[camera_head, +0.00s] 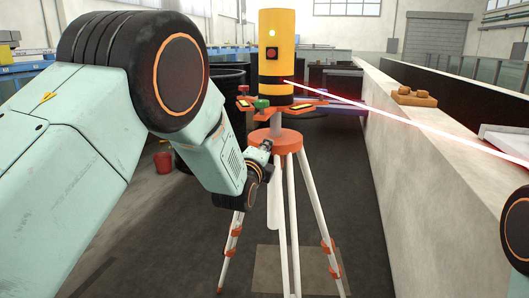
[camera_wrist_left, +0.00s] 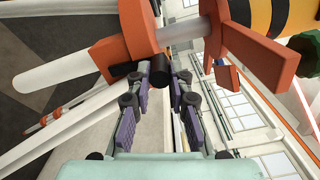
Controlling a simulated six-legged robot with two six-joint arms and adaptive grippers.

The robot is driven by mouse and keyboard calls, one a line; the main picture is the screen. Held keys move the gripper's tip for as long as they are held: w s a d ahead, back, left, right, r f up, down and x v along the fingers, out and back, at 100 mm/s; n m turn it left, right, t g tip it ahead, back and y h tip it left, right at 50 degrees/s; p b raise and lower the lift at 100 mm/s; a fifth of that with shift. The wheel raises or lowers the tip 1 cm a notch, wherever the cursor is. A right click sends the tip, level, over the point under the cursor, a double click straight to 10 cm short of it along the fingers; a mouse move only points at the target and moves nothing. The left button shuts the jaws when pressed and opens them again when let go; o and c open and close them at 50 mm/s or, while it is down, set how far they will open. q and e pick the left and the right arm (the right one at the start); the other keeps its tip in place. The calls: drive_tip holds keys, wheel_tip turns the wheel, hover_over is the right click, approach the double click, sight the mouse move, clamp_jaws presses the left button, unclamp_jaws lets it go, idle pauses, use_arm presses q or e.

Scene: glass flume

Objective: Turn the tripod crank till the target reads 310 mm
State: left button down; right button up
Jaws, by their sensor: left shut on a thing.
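The yellow and black laser unit (camera_head: 277,45) stands upright on the orange-headed tripod (camera_head: 275,140) with white legs. My left gripper (camera_head: 262,152) reaches the tripod at the orange collar below the head. In the left wrist view my left gripper (camera_wrist_left: 161,76) is shut on a small black crank handle (camera_wrist_left: 160,70) beside the orange collar (camera_wrist_left: 128,40). The fingers hide part of the crank. My right gripper is out of view; only a part of my right arm shows at the right edge. No target or reading is visible.
A red laser beam (camera_head: 400,120) runs from the unit to the right over the pale flume wall (camera_head: 430,180). Orange-brown blocks (camera_head: 413,97) sit on that wall. A red bucket (camera_head: 163,161) stands on the floor behind my left arm.

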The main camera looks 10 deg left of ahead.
use_arm(q)
drive_tip(key=shift+w+d+r, duration=0.1)
drive_tip(key=shift+d+r, duration=0.05)
drive_tip(key=shift+r, duration=0.25)
drive_tip(key=c, duration=1.6)
unclamp_jaws()
drive_tip(key=o, duration=0.4)
drive_tip(key=shift+f, duration=0.25)
drive_tip(key=s, duration=1.2)
drive_tip(key=shift+a, duration=0.2)
drive_tip(key=shift+f, duration=0.1)
